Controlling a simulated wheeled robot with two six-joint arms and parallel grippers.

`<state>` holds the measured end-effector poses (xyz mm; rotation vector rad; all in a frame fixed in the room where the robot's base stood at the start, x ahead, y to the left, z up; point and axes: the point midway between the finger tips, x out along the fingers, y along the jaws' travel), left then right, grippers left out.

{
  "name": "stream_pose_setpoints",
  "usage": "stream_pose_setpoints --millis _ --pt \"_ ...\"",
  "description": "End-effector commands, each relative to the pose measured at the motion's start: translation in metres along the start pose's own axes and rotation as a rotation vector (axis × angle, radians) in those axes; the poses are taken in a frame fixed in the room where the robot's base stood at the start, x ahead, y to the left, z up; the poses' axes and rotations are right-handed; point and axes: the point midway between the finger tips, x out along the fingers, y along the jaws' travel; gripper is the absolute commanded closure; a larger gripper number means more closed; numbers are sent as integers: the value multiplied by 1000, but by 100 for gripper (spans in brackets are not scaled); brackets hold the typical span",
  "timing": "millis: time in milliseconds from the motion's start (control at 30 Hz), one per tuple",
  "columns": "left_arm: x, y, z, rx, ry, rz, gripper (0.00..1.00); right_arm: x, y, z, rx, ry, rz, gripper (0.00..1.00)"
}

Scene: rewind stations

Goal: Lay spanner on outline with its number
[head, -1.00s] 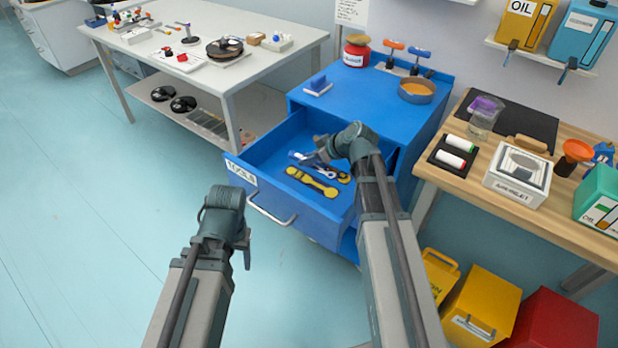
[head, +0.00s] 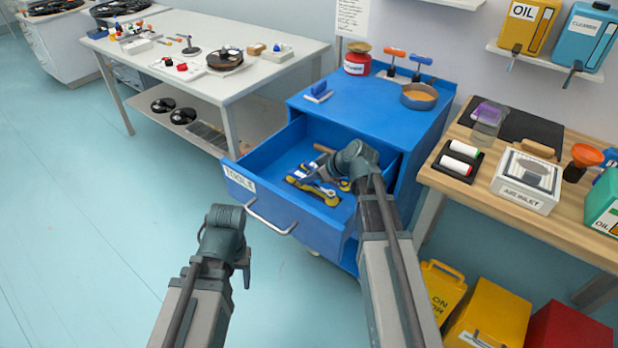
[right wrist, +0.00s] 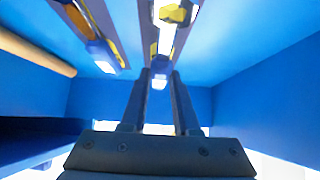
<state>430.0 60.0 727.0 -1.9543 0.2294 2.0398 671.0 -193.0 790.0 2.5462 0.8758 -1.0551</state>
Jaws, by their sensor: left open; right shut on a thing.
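The open blue tool drawer (head: 258,199) holds dark-edged yellow spanner outlines (head: 328,198) on its floor. My right gripper (right wrist: 160,78) is inside the drawer, low over the outlines, shut on a spanner (right wrist: 167,42) with blue and white parts. The spanner seems to lie along one outline; whether it touches the floor I cannot tell. A second outline (right wrist: 85,25) with blue and white on it lies to the left in the right wrist view. No number is readable. My left gripper (head: 243,272) is open and empty, outside the drawer over the floor.
A brown rod (head: 323,148) lies at the drawer's back, also in the right wrist view (right wrist: 35,50). The drawer walls stand close around my right gripper. The cabinet top (head: 355,107) carries a red jar (head: 357,62) and a pan (head: 419,98). The floor at left is clear.

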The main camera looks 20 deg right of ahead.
Motion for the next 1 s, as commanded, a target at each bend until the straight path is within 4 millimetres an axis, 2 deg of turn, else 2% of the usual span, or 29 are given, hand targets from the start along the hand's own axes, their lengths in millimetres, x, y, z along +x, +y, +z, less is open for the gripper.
stream_pose_setpoints --millis 400,433,567,600,867,1000 --pt "10 1 -1 0 0 0 41 7 0 7 0 0 0 100" --pt "10 1 -1 0 0 0 41 7 0 7 0 0 0 67" --pt "10 1 -1 0 0 0 41 7 0 7 0 0 0 44" --pt "10 1 -1 0 0 0 41 7 0 7 0 0 0 41" --pt "9 1 0 0 0 0 41 6 0 6 0 0 0 41" --pt "0 0 0 0 0 0 41 0 0 0 0 0 0 41"
